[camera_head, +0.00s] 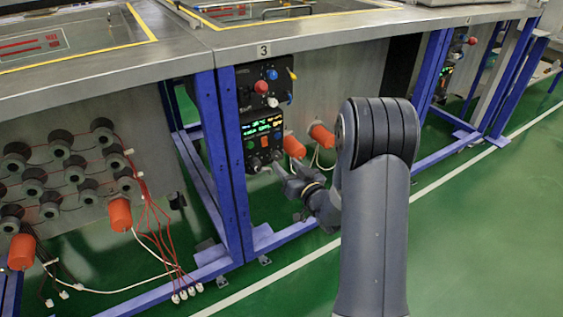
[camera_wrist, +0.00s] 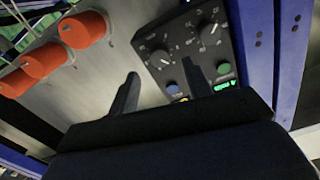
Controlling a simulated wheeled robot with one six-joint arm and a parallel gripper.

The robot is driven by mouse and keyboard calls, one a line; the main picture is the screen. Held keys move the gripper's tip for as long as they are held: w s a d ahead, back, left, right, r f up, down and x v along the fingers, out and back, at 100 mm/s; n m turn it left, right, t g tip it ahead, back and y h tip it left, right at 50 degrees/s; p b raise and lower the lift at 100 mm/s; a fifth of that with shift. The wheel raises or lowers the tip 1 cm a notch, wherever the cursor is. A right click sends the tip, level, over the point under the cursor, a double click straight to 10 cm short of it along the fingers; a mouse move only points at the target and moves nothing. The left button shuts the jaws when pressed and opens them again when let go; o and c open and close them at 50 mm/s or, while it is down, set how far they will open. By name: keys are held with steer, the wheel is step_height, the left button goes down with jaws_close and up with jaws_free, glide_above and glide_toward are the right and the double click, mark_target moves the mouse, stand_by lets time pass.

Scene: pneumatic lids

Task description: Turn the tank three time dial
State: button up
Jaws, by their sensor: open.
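The tank three control panel (camera_head: 262,135) is a black box under the sign "3" (camera_head: 263,50), with a lit display (camera_head: 262,127). It has two dark dials at its lower end. In the wrist view one dial (camera_wrist: 160,58) lies between my fingertips in the picture, and the other dial (camera_wrist: 210,33) is beyond the right finger. Their lettering is too small to tell which is the time dial. My gripper (camera_head: 277,170) is open and empty in front of the panel's lower end; it also shows in the wrist view (camera_wrist: 160,68). No contact with a dial is visible.
Orange cylinders (camera_head: 321,135) stick out right of the panel, and show at the left in the wrist view (camera_wrist: 84,29). A blue frame post (camera_head: 231,165) stands close left of the panel. Red, blue and yellow knobs (camera_head: 261,86) sit above it. Green floor is clear at right.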

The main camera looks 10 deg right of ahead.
mark_target(278, 157)
steer(key=shift+x, duration=1.9)
steer(key=shift+c, duration=0.5)
